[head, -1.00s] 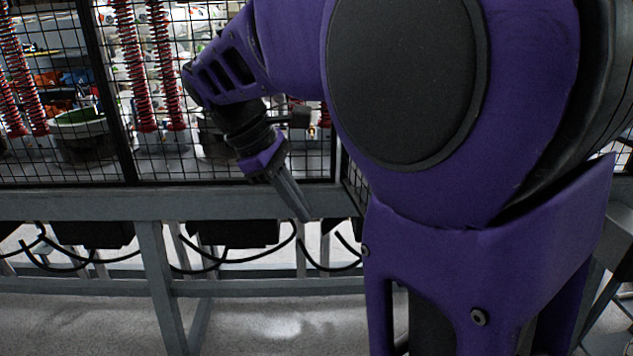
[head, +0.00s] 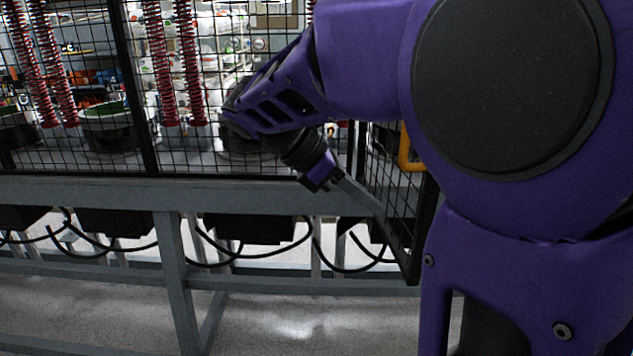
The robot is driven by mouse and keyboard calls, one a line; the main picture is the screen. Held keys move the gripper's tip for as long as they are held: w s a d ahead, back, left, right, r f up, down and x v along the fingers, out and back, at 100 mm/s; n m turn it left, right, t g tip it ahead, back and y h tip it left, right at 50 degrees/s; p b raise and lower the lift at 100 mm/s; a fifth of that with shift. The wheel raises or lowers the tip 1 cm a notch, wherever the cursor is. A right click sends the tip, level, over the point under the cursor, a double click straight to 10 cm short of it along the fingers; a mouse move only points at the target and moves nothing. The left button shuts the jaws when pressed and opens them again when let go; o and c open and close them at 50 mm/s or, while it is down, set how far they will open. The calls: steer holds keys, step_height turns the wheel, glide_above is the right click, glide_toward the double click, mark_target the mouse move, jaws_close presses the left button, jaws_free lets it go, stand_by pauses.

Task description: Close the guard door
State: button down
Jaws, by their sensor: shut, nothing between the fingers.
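The guard door (head: 398,222) is a dark-framed black mesh panel right of centre in the head view. It stands at an angle to the front mesh, its lower corner reaching toward me. A yellow handle (head: 404,148) shows near its upper part, partly hidden by my arm. My gripper (head: 378,209) points down and to the right, with its slim grey fingers together and nothing between them. Its fingertips overlap the door's mesh in the picture; I cannot tell whether they touch it. My purple arm hides the door's upper right side.
A grey frame beam (head: 110,192) runs below the front mesh panels (head: 70,120). Behind the mesh are red coil springs (head: 188,65) and machine parts. Black cables (head: 265,252) hang under the beam. Floor (head: 295,325) in front of the frame is clear.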

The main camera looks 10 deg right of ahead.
mark_target(412, 214)
steer(key=d, duration=0.4)
steer(key=shift+s+d+f, duration=0.15)
steer(key=shift+s+f, duration=0.15)
steer(key=shift+f, duration=0.1)
steer(key=shift+d, duration=0.2)
steer(key=shift+d, duration=0.1)
